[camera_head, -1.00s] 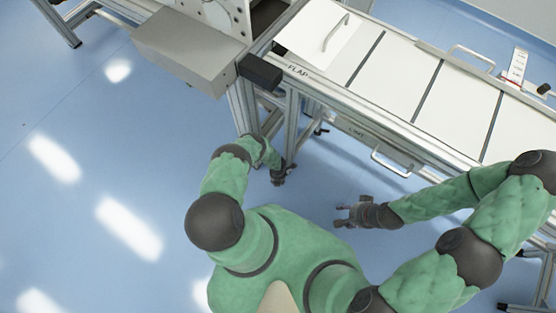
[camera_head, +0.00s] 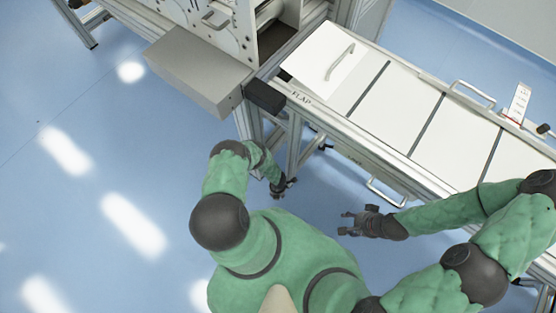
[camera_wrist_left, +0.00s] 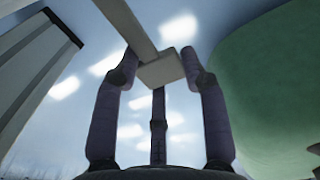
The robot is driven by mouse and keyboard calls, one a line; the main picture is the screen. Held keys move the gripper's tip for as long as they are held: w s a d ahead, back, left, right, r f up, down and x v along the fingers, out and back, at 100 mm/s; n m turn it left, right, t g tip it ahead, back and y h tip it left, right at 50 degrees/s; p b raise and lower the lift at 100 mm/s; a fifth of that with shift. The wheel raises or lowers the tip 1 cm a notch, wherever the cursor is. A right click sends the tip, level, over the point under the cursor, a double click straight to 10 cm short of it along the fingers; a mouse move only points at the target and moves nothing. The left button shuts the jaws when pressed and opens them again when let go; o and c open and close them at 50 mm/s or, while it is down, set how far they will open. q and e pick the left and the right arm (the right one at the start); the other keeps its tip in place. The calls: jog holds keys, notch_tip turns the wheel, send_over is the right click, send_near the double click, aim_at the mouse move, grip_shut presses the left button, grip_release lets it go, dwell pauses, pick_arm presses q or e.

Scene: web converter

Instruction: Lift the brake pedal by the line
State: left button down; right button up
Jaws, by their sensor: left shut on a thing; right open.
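In the left wrist view, a pale beige bar with a blocky end, which looks like the brake pedal (camera_wrist_left: 160,70), lies between the dark fingers of my left gripper (camera_wrist_left: 162,62). The gripper is shut on it. In the head view my left gripper (camera_head: 282,189) is low beside the machine's frame legs, and the pedal cannot be made out there. My right gripper (camera_head: 346,223) is open and empty, over the blue floor in front of the line.
The line's white-panelled table (camera_head: 430,110), with handles and a FLAP label, runs to the right. A grey box (camera_head: 200,72) and a black block (camera_head: 265,96) jut out above my left arm. A metal frame leg (camera_head: 293,140) stands close to my left gripper. Floor at left is clear.

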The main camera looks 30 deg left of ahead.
pick_arm(q)
jog(key=shift+w+r, duration=0.4)
jog(key=shift+r, duration=0.1)
jog(key=shift+w+a+r, duration=0.1)
jog(key=shift+w, duration=0.2)
jog(key=c, duration=0.7)
grip_release()
jog(key=shift+s, duration=0.2)
jog(key=shift+r, duration=5.95)
